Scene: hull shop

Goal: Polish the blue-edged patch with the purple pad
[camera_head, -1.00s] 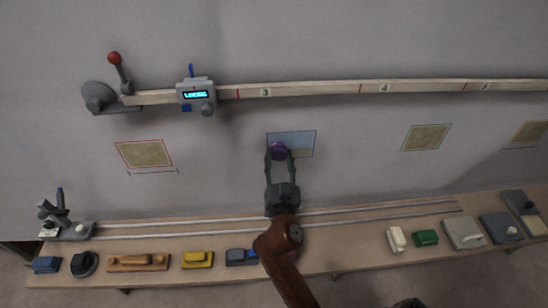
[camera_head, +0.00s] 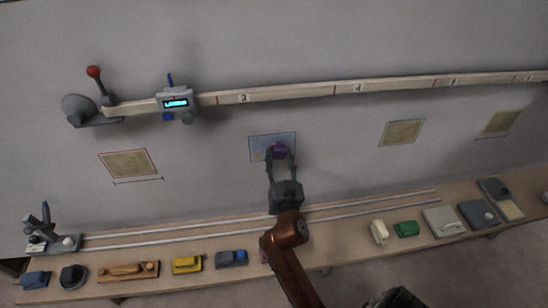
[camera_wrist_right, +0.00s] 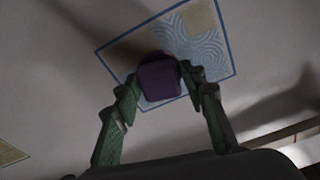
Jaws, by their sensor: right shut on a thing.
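The blue-edged patch (camera_head: 258,143) is on the grey wall, a tilted rectangle outlined in blue. In the right wrist view the blue-edged patch (camera_wrist_right: 205,50) shows pale blue swirl marks over much of its face, with tan areas at the top and left. My right gripper (camera_head: 280,158) is shut on the purple pad (camera_head: 278,152), which lies over the patch's lower right part in the head view. In the right wrist view the purple pad (camera_wrist_right: 158,80) sits between the green fingertips, over the patch's lower part. Whether it touches the surface is hard to tell. My left gripper is not in view.
Other tan patches hang on the wall, one red-edged (camera_head: 128,163) and one green-edged (camera_head: 402,132). A long rail (camera_head: 300,93) with a slider box (camera_head: 175,102) runs above. The bench (camera_head: 330,250) below holds several blocks and tools.

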